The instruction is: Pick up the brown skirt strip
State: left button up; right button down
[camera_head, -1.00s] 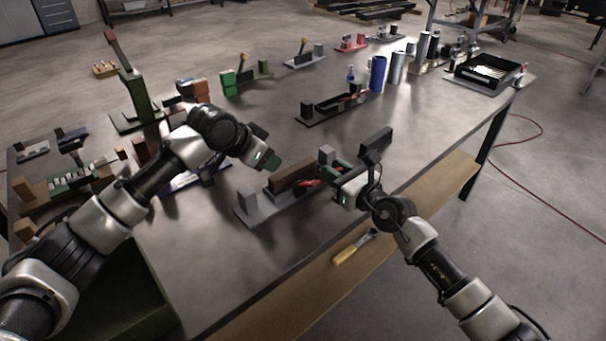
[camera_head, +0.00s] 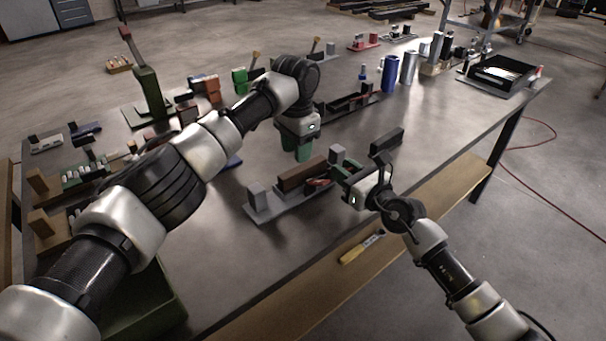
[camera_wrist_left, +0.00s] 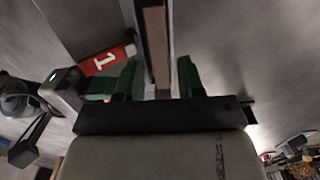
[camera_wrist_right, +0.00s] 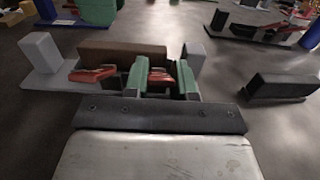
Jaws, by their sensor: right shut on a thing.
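The brown skirt strip (camera_head: 300,175) stands on a grey fixture (camera_head: 262,210) with grey end blocks. My left gripper (camera_head: 304,150) is open and points down above and just behind the strip in the head view. In the left wrist view the strip (camera_wrist_left: 156,45) lies between the spread green fingers, apart from them. My right gripper (camera_head: 352,176) is at the fixture's right end. In the right wrist view its green fingers are shut on a red clamp handle (camera_wrist_right: 160,77) in front of the strip (camera_wrist_right: 115,52). The left wrist view shows a "1" on the red handle (camera_wrist_left: 105,61).
A dark block (camera_head: 387,142) stands right of the fixture. Behind are a black fixture (camera_head: 345,108), a blue cylinder (camera_head: 389,74) and a silver cylinder (camera_head: 409,67). A yellow-handled tool (camera_head: 358,250) lies on the lower shelf. The tabletop in front of the fixture is clear.

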aim_at(299, 168)
pick_arm(q)
jog(key=f, duration=0.6)
jog(key=shift+w+d+f, duration=0.1)
jog(key=shift+d+f, duration=0.15)
grip_shut()
